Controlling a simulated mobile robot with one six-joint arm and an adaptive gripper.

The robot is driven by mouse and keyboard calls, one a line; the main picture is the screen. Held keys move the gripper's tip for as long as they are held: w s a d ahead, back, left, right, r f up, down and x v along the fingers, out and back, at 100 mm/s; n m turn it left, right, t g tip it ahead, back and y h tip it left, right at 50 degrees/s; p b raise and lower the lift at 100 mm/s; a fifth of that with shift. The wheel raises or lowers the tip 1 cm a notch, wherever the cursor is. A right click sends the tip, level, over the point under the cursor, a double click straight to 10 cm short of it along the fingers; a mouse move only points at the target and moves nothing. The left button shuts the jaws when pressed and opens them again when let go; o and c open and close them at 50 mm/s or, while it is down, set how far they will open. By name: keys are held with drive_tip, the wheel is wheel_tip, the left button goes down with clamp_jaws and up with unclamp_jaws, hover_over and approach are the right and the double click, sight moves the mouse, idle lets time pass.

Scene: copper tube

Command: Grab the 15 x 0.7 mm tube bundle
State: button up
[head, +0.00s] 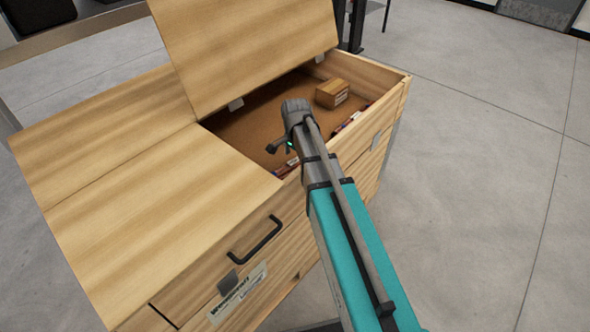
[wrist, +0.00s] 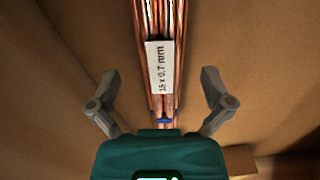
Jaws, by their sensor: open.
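The copper tube bundle (wrist: 158,20) lies on the brown floor of the wooden chest. Its white label (wrist: 160,67) reads 15 x 0.7 mm, and a blue band (wrist: 164,121) wraps its near end. My gripper (wrist: 162,82) is open, with one finger on each side of the bundle and clear gaps between. In the head view my gripper (head: 282,147) is inside the chest opening. The bundle is mostly hidden there behind my arm and the chest wall.
The wooden chest (head: 110,215) has one raised lid (head: 245,50). A small cardboard box (head: 332,93) sits inside at the far right. The chest walls stand close around my arm.

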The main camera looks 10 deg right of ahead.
sight(296, 161)
drive_tip(key=shift+f+b, duration=0.55)
drive_tip(key=shift+f, duration=0.3)
clamp_jaws()
idle(0.3)
drive_tip(key=shift+r, duration=0.25)
wheel_tip(296, 161, up, 10)
drive_tip(key=p, duration=1)
drive_tip(key=shift+f, duration=0.25)
idle(0.4)
